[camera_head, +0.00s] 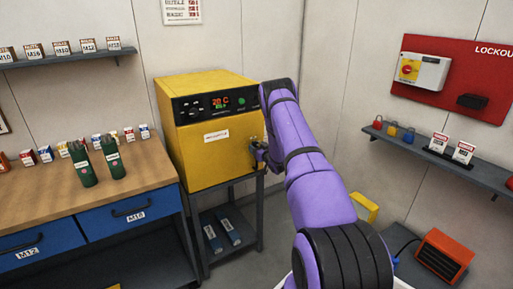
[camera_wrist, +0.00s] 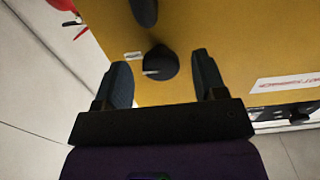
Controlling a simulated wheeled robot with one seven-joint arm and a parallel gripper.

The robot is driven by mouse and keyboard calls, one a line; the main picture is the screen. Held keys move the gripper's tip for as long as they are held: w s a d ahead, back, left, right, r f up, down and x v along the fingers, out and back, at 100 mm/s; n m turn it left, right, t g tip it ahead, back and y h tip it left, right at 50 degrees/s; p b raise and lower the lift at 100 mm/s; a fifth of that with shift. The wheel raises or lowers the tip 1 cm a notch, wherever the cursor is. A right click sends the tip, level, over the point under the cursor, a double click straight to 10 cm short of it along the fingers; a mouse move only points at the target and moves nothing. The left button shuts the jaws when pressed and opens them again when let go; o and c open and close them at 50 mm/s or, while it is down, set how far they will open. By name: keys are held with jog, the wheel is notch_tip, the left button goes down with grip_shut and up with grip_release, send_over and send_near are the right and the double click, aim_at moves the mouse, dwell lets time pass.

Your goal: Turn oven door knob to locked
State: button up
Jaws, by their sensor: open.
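The yellow oven (camera_head: 205,158) stands on a dark stand, with its black control panel (camera_head: 214,102) at the top. In the wrist view its yellow front (camera_wrist: 225,35) fills much of the picture. A round black knob (camera_wrist: 161,62) with a pale pointer line sits on that front, and a small white label (camera_wrist: 133,56) is beside it. My gripper (camera_wrist: 161,80) is open, with one finger on each side of the knob and visible gaps between. In the head view my gripper (camera_head: 257,152) is at the oven's right front edge and hides the knob.
A dark rounded part (camera_wrist: 144,12) stands out near the knob. On the right are a wall shelf (camera_head: 485,177) and an orange box (camera_head: 444,255) on the floor.

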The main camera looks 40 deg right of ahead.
jog(key=shift+w+d, duration=0.1)
jog(key=shift+w, duration=0.55)
jog(key=c, duration=0.9)
